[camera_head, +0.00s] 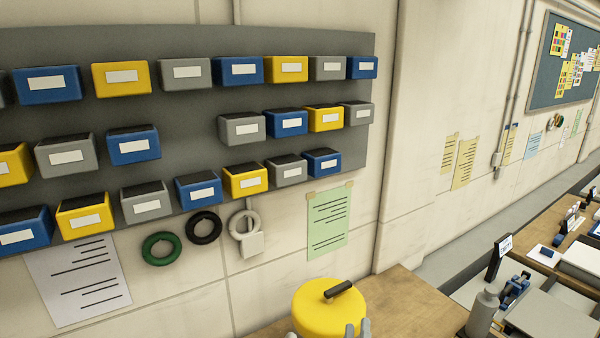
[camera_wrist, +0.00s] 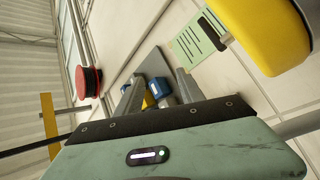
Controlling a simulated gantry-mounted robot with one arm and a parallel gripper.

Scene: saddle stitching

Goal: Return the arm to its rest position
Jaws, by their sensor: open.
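My gripper (camera_wrist: 158,92) shows in the wrist view with its two grey fingers spread apart and nothing between them. Its pale green body fills the lower part of that view. In the head view, grey finger-like tips (camera_head: 358,328) show at the bottom edge, in front of a yellow rounded object (camera_head: 318,312) with a black handle. The rest of my arm is out of that view. The yellow object also shows at the upper right of the wrist view (camera_wrist: 262,30), apart from the fingers.
A wall rack (camera_head: 190,110) carries blue, yellow and grey bins. Below it hang several rings and paper sheets. A wooden bench top (camera_head: 415,305) lies under the yellow object. A grey bottle (camera_head: 482,312) stands at right. A red and black round object (camera_wrist: 86,80) shows in the wrist view.

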